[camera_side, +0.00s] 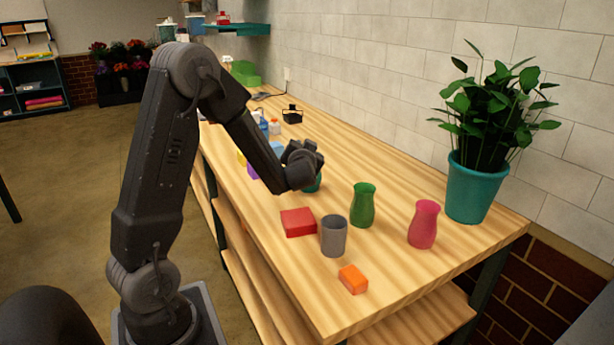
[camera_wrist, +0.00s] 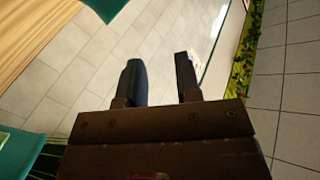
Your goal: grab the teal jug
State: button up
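A teal object (camera_side: 314,185), perhaps the teal jug, stands on the wooden table in the side view. It is mostly hidden behind the end of my arm, so its shape cannot be made out. My gripper (camera_side: 306,160) is above and beside it in that view; whether they touch cannot be told. In the wrist view my gripper (camera_wrist: 161,72) has its two dark fingers apart with nothing between them. A teal surface (camera_wrist: 18,152) shows at the lower left of the wrist view; I cannot tell what it belongs to.
A red box (camera_side: 298,222), grey cup (camera_side: 334,237), orange block (camera_side: 353,280), green vase (camera_side: 362,206) and pink vase (camera_side: 423,225) stand in front of my gripper. A potted plant (camera_side: 474,190) is by the tiled wall. A black caddy (camera_side: 292,116) is farther back.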

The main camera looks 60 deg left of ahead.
jog(key=a+f+g+y, duration=0.1)
jog(key=f, duration=0.2)
jog(key=s+a+f, duration=0.1)
jog(key=f, duration=0.1)
jog(key=s+a+f+g+y, duration=0.1)
jog(key=f, duration=0.2)
jog(key=shift+s+a+f+n+g+y, duration=0.2)
jog(key=shift+a+f+n+g+y, duration=0.05)
jog(key=shift+f+n+g+y, duration=0.05)
jog(key=shift+x, duration=2.45)
jog(key=shift+c, duration=0.4)
grip_shut()
jog(key=shift+r, duration=0.1)
